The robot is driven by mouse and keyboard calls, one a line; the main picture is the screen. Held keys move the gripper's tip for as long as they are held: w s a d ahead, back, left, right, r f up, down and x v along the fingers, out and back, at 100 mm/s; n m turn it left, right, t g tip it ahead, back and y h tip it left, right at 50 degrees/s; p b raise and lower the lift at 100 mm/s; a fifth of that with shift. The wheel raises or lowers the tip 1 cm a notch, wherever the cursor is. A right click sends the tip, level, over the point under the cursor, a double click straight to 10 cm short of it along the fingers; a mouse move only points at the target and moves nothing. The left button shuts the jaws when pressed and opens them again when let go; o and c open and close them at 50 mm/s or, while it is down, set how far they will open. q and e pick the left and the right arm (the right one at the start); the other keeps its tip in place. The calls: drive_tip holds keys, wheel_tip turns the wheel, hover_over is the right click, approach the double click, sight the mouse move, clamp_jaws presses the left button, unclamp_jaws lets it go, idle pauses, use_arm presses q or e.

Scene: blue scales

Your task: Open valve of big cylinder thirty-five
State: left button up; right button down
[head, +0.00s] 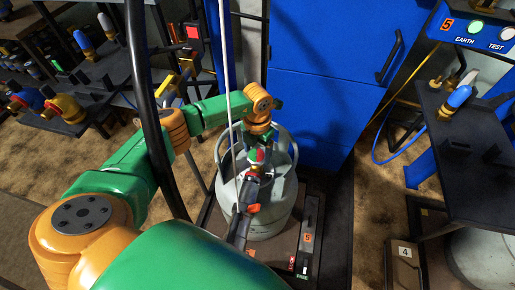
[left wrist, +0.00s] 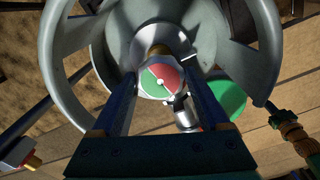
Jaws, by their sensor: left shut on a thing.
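A big grey cylinder (head: 272,215) stands upright on a dark scale beside a post marked 5. Its collar has openings around the valve. The valve knob (head: 257,155), with red, green and white parts, is at the cylinder's top. In the left wrist view the round knob (left wrist: 161,82) shows a red and green face with a white pointer. My left gripper (left wrist: 160,92) reaches the knob from above, its two blue fingers on either side of it, shut on it. My right gripper is not in view. The number thirty-five is not readable on the cylinder.
A black filling head with an orange-red lever (head: 268,205) is at the cylinder's near side. A thin pale hose (head: 225,60) hangs above it. A blue cabinet (head: 325,60) stands behind. A dark stand (head: 465,130) with hoses is at right, and black racks are at left.

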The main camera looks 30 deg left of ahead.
use_arm(q)
drive_tip(key=n+p, duration=0.1)
drive_tip(key=n, duration=0.2)
drive_tip(key=shift+a+r+n+p, duration=0.1)
drive_tip(key=shift+r+n+p, duration=0.05)
drive_tip(key=shift+n+p, duration=0.2)
drive_tip(key=n+p, duration=0.1)
drive_tip(key=n, duration=0.2)
drive_tip(key=shift+n+p, duration=0.3)
drive_tip(key=shift+n, duration=0.05)
drive_tip(key=n+p, duration=0.2)
drive_tip(key=n, duration=0.2)
drive_tip(key=shift+a, duration=0.1)
drive_tip(key=shift+n+p, duration=0.5)
drive_tip(key=shift+n, duration=0.7)
